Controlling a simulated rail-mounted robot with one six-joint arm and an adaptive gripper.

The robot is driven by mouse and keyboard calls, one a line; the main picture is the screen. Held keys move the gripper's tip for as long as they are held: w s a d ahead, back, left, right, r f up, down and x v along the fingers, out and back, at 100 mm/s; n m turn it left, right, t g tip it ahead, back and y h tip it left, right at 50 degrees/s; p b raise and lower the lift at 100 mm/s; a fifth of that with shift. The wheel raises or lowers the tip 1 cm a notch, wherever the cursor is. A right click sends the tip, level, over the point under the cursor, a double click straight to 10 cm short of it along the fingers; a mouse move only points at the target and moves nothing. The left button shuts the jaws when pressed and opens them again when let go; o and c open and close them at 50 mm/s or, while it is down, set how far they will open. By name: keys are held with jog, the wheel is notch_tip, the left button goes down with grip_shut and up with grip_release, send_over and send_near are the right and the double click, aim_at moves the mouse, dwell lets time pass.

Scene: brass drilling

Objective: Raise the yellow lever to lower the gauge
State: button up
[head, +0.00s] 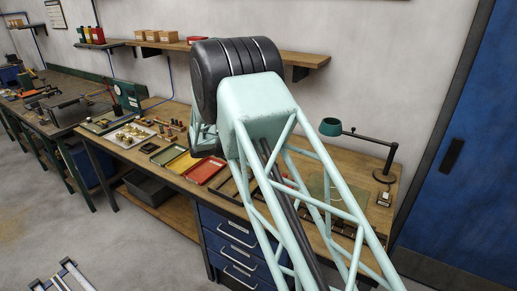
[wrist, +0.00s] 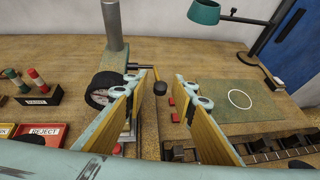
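In the wrist view, my gripper (wrist: 160,80) is open, with its two yellow-faced fingers spread above the bench. A short lever with a yellowish arm and a dark round knob (wrist: 160,89) shows in the gap between the fingertips. Nothing is held, and I cannot tell how far below the fingertips the knob is. A black-rimmed round thing, probably the gauge (wrist: 98,90), sits left of the lever beside a grey-green column (wrist: 113,40); the left finger partly covers it. In the head view my arm hides the gripper, lever and gauge.
A teal lamp (wrist: 204,12) stands at the back. A green mat with a white circle (wrist: 240,98) lies to the right, with dark slotted blocks (wrist: 270,148) in front. A red reject tray (wrist: 44,134) and a rack of small bottles (wrist: 38,95) are on the left.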

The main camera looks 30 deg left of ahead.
jog(key=shift+s, duration=0.1)
jog(key=v, duration=1.2)
dwell(0.8)
